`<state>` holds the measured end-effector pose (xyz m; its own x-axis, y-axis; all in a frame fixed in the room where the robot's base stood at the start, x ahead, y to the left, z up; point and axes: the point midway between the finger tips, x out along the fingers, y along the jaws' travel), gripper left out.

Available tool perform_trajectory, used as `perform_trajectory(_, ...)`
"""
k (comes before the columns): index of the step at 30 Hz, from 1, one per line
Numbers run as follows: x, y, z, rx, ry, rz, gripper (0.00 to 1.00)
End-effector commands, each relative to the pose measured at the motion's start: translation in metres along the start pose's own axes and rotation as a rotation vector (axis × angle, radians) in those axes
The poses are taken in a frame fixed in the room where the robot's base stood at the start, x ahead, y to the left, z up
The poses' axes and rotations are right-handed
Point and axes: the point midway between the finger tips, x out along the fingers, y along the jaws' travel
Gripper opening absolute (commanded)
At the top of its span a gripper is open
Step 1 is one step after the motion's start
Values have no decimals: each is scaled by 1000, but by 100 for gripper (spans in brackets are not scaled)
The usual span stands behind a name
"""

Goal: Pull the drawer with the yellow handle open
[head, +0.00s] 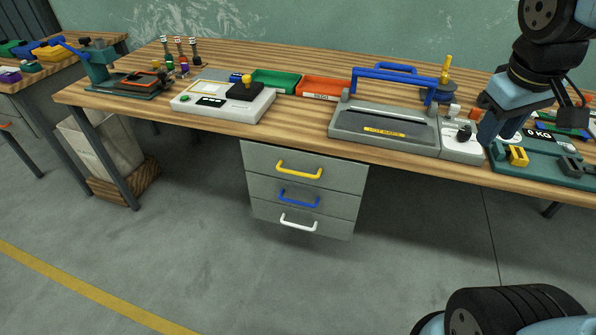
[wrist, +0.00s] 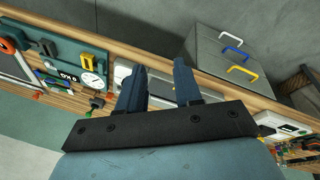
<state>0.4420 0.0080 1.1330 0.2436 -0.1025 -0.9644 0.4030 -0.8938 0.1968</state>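A grey drawer unit (head: 262,182) hangs under the workbench. Its top drawer (head: 345,178) has a yellow handle (head: 299,171); the drawers below have a blue handle (head: 298,199) and a white handle (head: 297,222). All the drawer fronts look flush and closed. In the wrist view the unit appears upside down at the upper right, with the yellow handle (wrist: 243,71) nearest. My gripper (wrist: 158,66) is open, its two fingers apart with nothing between them. In the head view it is over the right part of the bench, above and well right of the yellow handle, not touching it.
The wooden bench top (head: 310,130) overhangs the drawers. The floor (head: 220,260) before the drawers is clear.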

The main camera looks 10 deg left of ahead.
Motion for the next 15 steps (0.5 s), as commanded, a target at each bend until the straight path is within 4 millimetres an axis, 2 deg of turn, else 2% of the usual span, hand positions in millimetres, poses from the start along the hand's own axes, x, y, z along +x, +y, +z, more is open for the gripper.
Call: perform_trajectory(15, 89, -30, -70, -760, -382, 106, 34)
